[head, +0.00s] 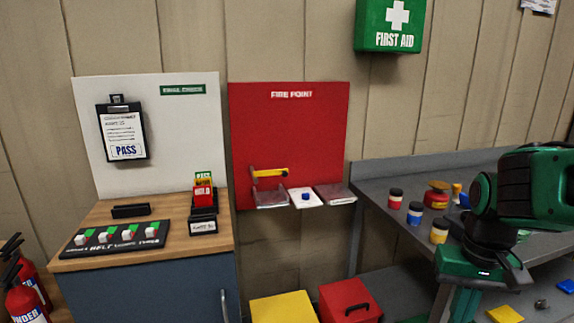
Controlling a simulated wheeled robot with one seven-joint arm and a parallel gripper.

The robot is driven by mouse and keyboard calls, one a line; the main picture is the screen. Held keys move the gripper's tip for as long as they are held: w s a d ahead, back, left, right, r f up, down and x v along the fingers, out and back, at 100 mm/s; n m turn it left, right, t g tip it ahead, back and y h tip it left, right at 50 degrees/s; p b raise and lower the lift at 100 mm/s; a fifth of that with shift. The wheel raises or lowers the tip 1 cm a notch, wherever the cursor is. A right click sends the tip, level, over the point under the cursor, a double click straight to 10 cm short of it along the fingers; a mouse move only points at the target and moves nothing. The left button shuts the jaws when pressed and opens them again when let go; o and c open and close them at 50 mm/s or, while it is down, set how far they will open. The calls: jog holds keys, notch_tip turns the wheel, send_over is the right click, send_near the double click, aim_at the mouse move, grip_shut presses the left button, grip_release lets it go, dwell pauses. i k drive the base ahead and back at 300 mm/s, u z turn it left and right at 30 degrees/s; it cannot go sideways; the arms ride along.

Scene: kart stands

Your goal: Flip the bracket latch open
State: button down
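The bracket latch (270,173) is a small yellow bar on the red FIRE POINT board (290,130), left of its middle. It lies about level in front of the board, with a thin grey bracket part (252,182) at its left end. A grey shelf-like holder (271,199) sits just below it. The latch is too small here to tell how it is fastened. My green and black arm shows at the right edge, over the grey bench, far from the latch. My gripper is not in the picture.
Right of the holder are a white plate with a blue knob (305,197) and another grey ledge (335,193). A wooden-topped cabinet (190,250) stands left. Yellow (283,308) and red (350,302) boxes stand below. Paint jars (415,213) stand on the bench (385,175).

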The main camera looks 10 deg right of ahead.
aim_at(285, 172)
jog(key=i, duration=1)
